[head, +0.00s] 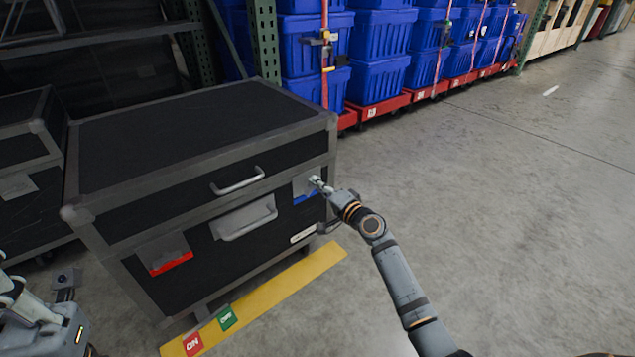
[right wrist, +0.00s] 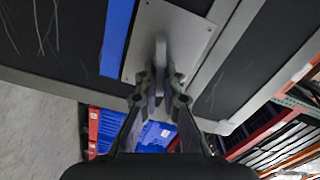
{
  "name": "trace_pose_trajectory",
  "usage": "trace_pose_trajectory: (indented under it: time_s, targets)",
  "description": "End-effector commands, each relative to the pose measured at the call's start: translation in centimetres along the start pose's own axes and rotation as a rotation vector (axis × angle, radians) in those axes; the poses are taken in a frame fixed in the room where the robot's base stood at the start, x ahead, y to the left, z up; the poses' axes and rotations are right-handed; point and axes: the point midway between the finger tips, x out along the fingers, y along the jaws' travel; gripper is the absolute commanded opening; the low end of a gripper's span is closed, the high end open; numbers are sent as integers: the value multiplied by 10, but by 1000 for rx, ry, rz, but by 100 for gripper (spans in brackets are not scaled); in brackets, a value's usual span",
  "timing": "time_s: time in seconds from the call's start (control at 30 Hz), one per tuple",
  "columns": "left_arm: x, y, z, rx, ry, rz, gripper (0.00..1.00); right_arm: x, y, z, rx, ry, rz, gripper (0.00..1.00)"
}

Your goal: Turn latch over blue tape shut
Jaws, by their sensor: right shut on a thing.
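A black case (head: 200,130) with grey edges stands at the left. On its front right is a metal latch plate (head: 301,185) with blue tape (head: 305,198) under it. In the right wrist view the plate (right wrist: 190,40) carries a grey latch tab (right wrist: 161,50), and the blue tape (right wrist: 117,38) lies beside it. My right gripper (head: 317,182) is at the plate; its fingers (right wrist: 160,82) are closed on the latch tab, partly hiding it. My left gripper (head: 15,290) is at the lower left edge, away from the case's latches; its fingers are not clear.
Another latch plate with red tape (head: 171,262) is at the case's front left. Two handles (head: 238,184) sit between them. A yellow floor strip (head: 270,298) with red and green labels runs before the case. Blue totes (head: 380,40) stand behind. Floor at right is clear.

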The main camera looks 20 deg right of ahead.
Motion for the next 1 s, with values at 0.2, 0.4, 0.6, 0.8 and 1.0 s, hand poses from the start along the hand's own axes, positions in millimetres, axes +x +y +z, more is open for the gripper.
trace_pose_trajectory:
  time_s: [0.2, 0.4, 0.6, 0.8, 1.0]
  targets:
    - [6, -2, -1, -2, 2, -4, 0, -1, 7, 5, 168, -12, 10, 0]
    - [8, -2, -1, -4, 3, -6, 0, -1, 8, 6, 273, -11, 10, 0]
    - [10, -3, -2, -5, 4, -7, 0, -1, 10, 6, 332, -11, 10, 0]
    - [10, -3, -2, -5, 4, -7, 0, -1, 10, 6, 355, -11, 10, 0]
    - [10, -3, -2, -5, 5, -7, 0, -1, 10, 7, 358, -11, 9, 0]
